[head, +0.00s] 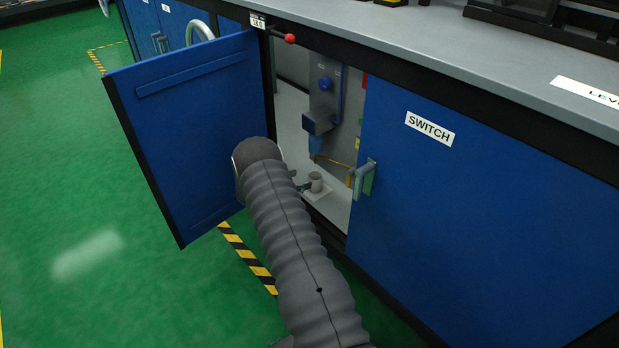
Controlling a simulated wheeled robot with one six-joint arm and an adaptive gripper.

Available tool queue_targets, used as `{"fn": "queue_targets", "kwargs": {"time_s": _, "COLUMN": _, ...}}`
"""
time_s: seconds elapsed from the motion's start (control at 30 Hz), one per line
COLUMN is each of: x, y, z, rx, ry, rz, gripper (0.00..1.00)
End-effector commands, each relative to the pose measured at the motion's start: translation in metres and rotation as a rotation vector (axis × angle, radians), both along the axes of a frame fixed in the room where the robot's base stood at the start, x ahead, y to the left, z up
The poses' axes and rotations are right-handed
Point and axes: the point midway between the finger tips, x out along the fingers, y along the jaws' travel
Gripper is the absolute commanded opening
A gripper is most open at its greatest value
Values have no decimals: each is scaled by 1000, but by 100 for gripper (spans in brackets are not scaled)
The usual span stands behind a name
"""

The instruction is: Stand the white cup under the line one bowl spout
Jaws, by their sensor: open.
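A small pale cup (316,182) stands upright on the light floor inside the open cabinet, just right of my arm's end. Its shade looks greyish white. My arm reaches into the cabinet opening from below and hides most of my gripper. A small dark part of my gripper (303,186) shows close to the cup's left side; I cannot tell whether it touches the cup. A grey unit (324,100) with a blue knob (325,84) and a box-like part stands behind and above the cup. No spout can be clearly made out.
A blue door (200,125) stands open to the left. A closed blue door labelled SWITCH (480,190) is to the right, its handle (362,178) by the opening. A red-knobbed lever (290,38) sticks out above. Green floor (60,190) is clear at left.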

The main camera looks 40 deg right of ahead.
Motion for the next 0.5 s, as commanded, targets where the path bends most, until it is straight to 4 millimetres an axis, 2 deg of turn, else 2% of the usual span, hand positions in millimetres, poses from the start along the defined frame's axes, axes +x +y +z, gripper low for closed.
{"fn": "queue_targets", "kwargs": {"time_s": 0.1, "x": -1, "y": 19, "z": 6, "rx": -1, "ry": 1, "rz": 1, "gripper": 79}}
{"fn": "queue_targets", "kwargs": {"time_s": 0.37, "x": -3, "y": 38, "z": 16, "rx": 3, "ry": -6, "rz": -4, "gripper": 79}}
{"fn": "queue_targets", "kwargs": {"time_s": 0.47, "x": -5, "y": 42, "z": 35, "rx": 21, "ry": -41, "rz": -30, "gripper": 79}}
{"fn": "queue_targets", "kwargs": {"time_s": 0.5, "x": -7, "y": 44, "z": 47, "rx": 34, "ry": -63, "rz": -46, "gripper": 79}}
